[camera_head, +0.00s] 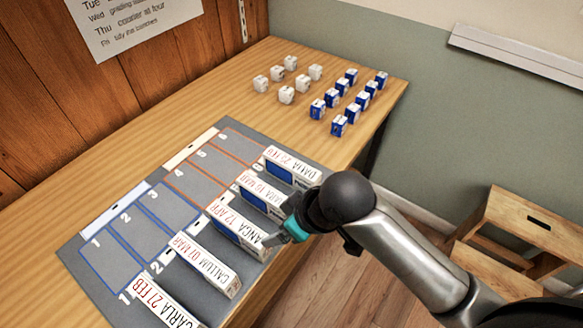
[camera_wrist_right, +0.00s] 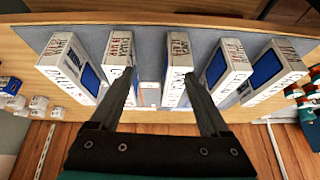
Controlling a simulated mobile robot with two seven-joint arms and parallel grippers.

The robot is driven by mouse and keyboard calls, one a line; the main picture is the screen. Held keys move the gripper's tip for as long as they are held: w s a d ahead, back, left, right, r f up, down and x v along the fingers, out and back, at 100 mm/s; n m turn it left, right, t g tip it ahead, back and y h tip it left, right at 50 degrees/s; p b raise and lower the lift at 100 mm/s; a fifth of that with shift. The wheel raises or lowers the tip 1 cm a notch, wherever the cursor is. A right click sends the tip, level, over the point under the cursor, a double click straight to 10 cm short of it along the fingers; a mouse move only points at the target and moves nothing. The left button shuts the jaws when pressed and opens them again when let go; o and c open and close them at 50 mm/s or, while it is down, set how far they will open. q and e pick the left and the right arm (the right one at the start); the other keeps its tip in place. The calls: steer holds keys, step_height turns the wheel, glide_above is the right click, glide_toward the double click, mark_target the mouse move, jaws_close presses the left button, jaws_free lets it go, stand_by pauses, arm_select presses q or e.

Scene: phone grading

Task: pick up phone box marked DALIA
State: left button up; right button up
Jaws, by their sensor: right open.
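The white phone box marked DALIA (camera_head: 292,164) stands at the far end of a row of similar boxes on the grey mat (camera_head: 150,180). In the right wrist view the DALIA box (camera_wrist_right: 62,72) is the leftmost, with a blue panel on its side. My right gripper (camera_head: 276,238) is open and empty, near the third box of the row, marked 12 APR (camera_head: 236,226). In the wrist view its fingers (camera_wrist_right: 160,76) point over the second and third boxes, to the right of DALIA. My left gripper is not in view.
The 10 MAR box (camera_head: 262,193) stands between DALIA and the 12 APR box. The CALLUM (camera_head: 208,262) and CARLA (camera_head: 160,302) boxes are nearer. Small white boxes (camera_head: 286,95) and blue-white boxes (camera_head: 339,125) stand farther back. A wooden stool (camera_head: 530,222) is at right.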

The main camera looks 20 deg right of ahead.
steer(key=shift+n+g, duration=0.3)
steer(key=shift+n, duration=0.6)
steer(key=w, duration=0.2)
steer(key=w+d+r, duration=0.1)
steer(key=w, duration=0.1)
steer(key=w+r, duration=0.1)
steer(key=w, duration=0.1)
steer(key=shift+d+r, duration=0.1)
steer(key=shift+d, duration=0.2)
steer(key=m+h, duration=0.1)
glide_toward(294, 164)
step_height(294, 164, up, 3)
steer(key=s, duration=0.1)
steer(key=b+x, duration=0.1)
steer(key=x, duration=0.2)
steer(key=b+x, duration=0.1)
steer(key=x, duration=0.6)
steer(key=shift+s+d+f+b, duration=0.1)
steer(key=shift+d+f+b, duration=0.15)
steer(key=shift+d+b, duration=0.15)
steer(key=b+x, duration=0.1)
steer(key=x, duration=0.4)
steer(key=shift+b, duration=0.4)
jaws_close()
steer(key=shift+r, duration=0.1)
